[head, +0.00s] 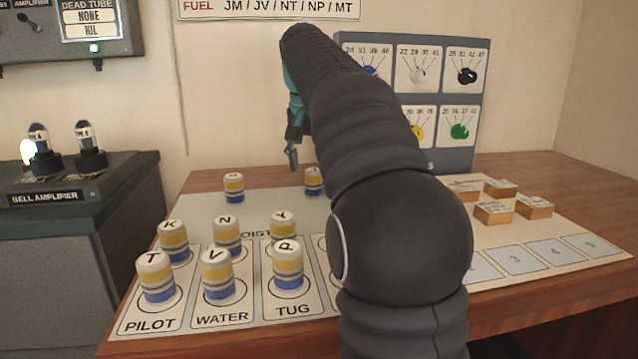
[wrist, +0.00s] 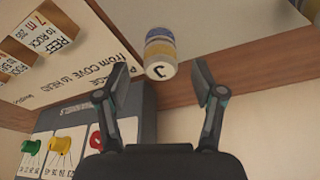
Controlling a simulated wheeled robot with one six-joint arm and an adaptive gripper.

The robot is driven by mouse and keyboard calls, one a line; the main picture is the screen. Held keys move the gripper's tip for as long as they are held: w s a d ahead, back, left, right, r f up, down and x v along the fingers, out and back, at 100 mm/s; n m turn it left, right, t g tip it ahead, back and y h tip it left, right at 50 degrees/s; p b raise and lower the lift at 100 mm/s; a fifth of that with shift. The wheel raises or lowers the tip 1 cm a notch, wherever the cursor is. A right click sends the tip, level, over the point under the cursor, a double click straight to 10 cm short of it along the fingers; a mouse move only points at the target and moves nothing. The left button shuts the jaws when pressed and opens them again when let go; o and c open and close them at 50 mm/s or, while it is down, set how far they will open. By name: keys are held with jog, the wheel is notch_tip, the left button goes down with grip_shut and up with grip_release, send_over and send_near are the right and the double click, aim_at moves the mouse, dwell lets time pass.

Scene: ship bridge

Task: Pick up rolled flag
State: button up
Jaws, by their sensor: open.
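The rolled flags are short upright cylinders with white, yellow and blue bands and a letter on top. One marked J (wrist: 160,50) shows in the wrist view, just beyond and between my fingertips, with a gap on both sides. My gripper (wrist: 160,78) is open and empty. In the head view my gripper (head: 293,160) hangs above the back of the mat, near a partly hidden flag (head: 313,182). Another flag (head: 233,188) stands at the back left. Flags T (head: 157,282), V (head: 216,280), K (head: 173,240) and N (head: 228,237) stand in front.
The wooden desk (head: 570,185) bears a printed mat (head: 185,318) with PILOT, WATER and TUG spaces. Wooden blocks (head: 493,212) sit at right. A bell amplifier (head: 65,195) is at left.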

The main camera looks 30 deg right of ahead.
aim_at(314, 170)
jog(key=shift+x, duration=2.55)
jog(key=shift+d, duration=0.1)
jog(key=c, duration=1.1)
